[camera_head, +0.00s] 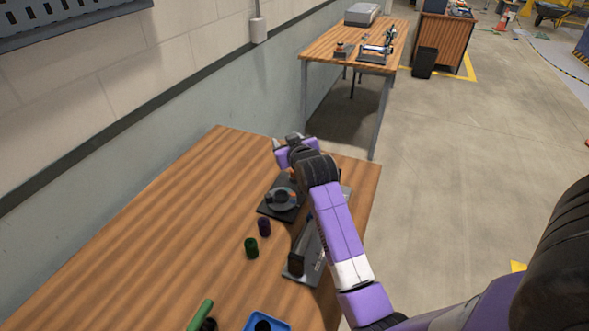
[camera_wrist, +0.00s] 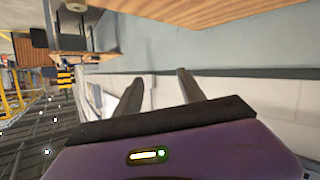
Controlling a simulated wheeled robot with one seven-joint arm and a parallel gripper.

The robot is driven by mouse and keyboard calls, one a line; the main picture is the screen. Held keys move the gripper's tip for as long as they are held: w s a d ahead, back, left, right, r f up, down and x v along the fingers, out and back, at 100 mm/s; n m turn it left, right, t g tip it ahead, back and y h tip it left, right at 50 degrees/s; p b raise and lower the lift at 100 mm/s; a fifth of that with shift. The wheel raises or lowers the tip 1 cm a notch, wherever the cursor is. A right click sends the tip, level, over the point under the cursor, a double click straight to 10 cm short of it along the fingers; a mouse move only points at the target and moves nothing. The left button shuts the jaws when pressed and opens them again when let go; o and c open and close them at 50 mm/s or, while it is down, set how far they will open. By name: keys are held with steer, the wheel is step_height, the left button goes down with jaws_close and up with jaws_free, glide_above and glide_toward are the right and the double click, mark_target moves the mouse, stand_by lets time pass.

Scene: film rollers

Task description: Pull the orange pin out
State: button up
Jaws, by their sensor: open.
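My gripper (camera_head: 284,142) is above the far end of the near wooden table in the head view. In the wrist view its two fingers (camera_wrist: 160,77) are apart with nothing between them. A dark fixture with a grey round part (camera_head: 282,199) sits on the table just below the gripper in the head view. A small orange spot (camera_head: 293,175) shows beside my wrist, above this fixture; it may be the orange pin, but my arm hides too much to tell. No orange pin shows in the wrist view, which faces the wall and a table edge.
A purple cylinder (camera_head: 264,227) and a green one (camera_head: 251,247) stand on the near table (camera_head: 160,235). A grey metal device (camera_head: 308,262) lies partly under my arm. A green rod (camera_head: 200,314) and blue tray (camera_head: 255,322) are in front. A second table (camera_head: 325,45) stands behind.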

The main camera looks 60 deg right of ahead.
steer(key=d+m+g+y, duration=0.2)
steer(key=d+g+y, duration=0.15)
steer(key=d, duration=0.35)
steer(key=s+a+f+n+g+y, duration=0.1)
steer(key=s+a+f+g+y, duration=0.3)
steer(key=f, duration=0.3)
steer(key=shift+t, duration=0.45)
steer(key=shift+w+a+x, duration=0.1)
steer(key=shift+w+x, duration=0.1)
steer(key=shift+x, duration=1.05)
steer(key=shift+w+a+x, duration=0.15)
steer(key=shift+w+x, duration=0.05)
steer(key=shift+x, duration=1)
steer(key=shift+w+a+x, duration=0.1)
steer(key=shift+w+x, duration=0.15)
steer(key=shift+x, duration=1)
steer(key=shift+r, duration=0.1)
jaws_close()
